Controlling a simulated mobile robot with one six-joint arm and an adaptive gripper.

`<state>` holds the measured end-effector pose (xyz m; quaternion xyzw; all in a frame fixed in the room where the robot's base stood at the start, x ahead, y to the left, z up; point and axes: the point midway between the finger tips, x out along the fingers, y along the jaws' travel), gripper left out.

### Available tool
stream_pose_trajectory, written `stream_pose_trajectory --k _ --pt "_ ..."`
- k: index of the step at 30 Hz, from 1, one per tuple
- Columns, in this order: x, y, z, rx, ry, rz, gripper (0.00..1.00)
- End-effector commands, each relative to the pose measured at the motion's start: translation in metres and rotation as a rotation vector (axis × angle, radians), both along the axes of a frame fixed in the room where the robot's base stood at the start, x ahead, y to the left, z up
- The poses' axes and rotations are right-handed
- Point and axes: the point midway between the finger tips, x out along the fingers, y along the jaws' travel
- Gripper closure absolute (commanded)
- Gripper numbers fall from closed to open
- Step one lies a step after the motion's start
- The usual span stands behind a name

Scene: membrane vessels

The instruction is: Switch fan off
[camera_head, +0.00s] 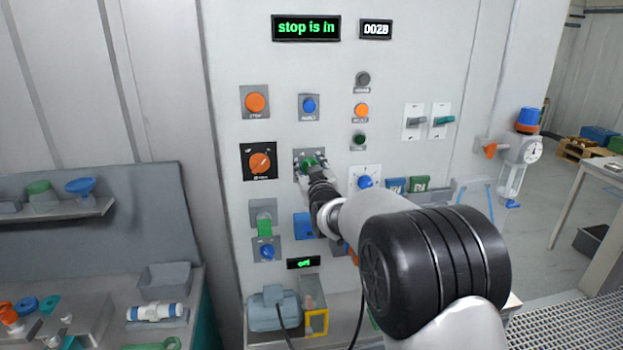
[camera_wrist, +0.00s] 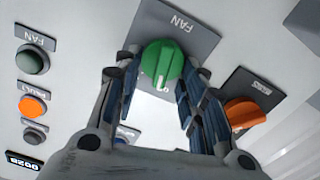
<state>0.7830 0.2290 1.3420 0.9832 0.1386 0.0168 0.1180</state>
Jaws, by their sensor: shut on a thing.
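The green fan knob (camera_head: 309,161) sits on a grey plate in the middle of the panel. In the wrist view the green knob (camera_wrist: 163,62) is between my fingertips, under the label FAN, with its white line near a mark that looks like 0. My gripper (camera_head: 316,178) reaches the knob from the front and is shut on it. The fingers (camera_wrist: 158,58) also show in the wrist view, one on each side. A dark green lamp labelled FAN (camera_wrist: 32,60) shows at the left there and in the head view (camera_head: 359,139); it looks unlit.
An orange rotary knob (camera_head: 260,163) on a black plate is just left of the fan knob. An orange button (camera_head: 256,102) and a blue button (camera_head: 309,105) sit above. A display (camera_head: 306,27) reads "stop is in". My arm hides part of the lower panel.

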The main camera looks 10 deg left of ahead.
Motion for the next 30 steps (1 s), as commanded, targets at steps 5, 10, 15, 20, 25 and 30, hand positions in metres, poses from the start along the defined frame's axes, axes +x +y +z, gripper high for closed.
stream_pose_trajectory --k 5,10,15,20,25,30 --pt "-0.0004 0.0015 -0.0021 -0.122 -0.036 -0.001 0.86" --pt "-0.0007 0.0024 -0.0020 -0.209 -0.060 0.000 0.86" --pt "-0.0009 0.0030 -0.0020 -0.262 -0.074 0.000 0.86" --pt "-0.0008 0.0033 -0.0013 -0.284 -0.082 0.000 0.86" --pt "-0.0009 0.0034 -0.0009 -0.290 -0.083 0.000 0.86" --pt "-0.0008 0.0033 -0.0008 -0.290 -0.083 0.000 0.86"
